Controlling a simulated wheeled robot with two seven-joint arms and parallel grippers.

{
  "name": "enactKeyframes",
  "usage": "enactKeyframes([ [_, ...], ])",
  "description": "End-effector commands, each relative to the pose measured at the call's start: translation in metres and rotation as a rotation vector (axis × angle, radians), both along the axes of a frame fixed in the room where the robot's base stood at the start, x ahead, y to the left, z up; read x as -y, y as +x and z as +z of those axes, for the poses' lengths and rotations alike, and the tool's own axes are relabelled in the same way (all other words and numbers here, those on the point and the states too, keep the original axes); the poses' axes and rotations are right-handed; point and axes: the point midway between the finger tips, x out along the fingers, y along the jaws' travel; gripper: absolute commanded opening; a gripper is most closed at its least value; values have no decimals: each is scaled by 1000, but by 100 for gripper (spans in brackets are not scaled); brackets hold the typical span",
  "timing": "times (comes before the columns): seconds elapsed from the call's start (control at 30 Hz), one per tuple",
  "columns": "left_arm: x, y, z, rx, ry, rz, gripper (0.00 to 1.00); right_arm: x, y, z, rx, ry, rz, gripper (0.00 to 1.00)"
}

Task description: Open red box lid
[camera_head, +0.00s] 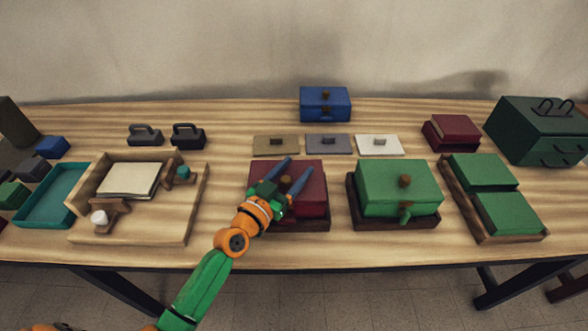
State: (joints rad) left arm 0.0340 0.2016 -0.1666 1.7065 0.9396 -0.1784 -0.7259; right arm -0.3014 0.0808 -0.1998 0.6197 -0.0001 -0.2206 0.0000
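The red box (316,172) sits at the middle of the table in a dark wooden tray (318,226). Its lid looks closed, though the arm covers much of its left and middle. My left gripper (301,164) reaches over it from the front left, with two blue fingers spread apart and pointing toward the back of the lid. I see nothing between the fingertips. My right gripper is out of view.
A green box (398,178) with knobs stands close on the right. Three flat knobbed plates (328,142) lie behind, with a blue box (325,98) further back. A smaller dark red box (455,128) is at right. A wooden tray (150,232) is at left.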

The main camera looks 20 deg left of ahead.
Motion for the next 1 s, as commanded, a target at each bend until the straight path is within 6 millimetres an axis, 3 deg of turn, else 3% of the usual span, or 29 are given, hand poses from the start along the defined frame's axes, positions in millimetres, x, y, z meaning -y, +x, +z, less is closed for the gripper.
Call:
enactKeyframes([
  [0.03, 0, 0, 0, 0, 0, 0, 51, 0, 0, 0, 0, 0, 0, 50],
  [0.2, 0, 0, 0, 0, 0, 0, 5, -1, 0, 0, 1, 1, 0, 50],
  [0.23, 0, 0, 0, 0, 0, 0, 0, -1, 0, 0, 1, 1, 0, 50],
  [1.0, 0, 0, 0, 0, 0, 0, 0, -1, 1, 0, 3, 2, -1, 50],
])
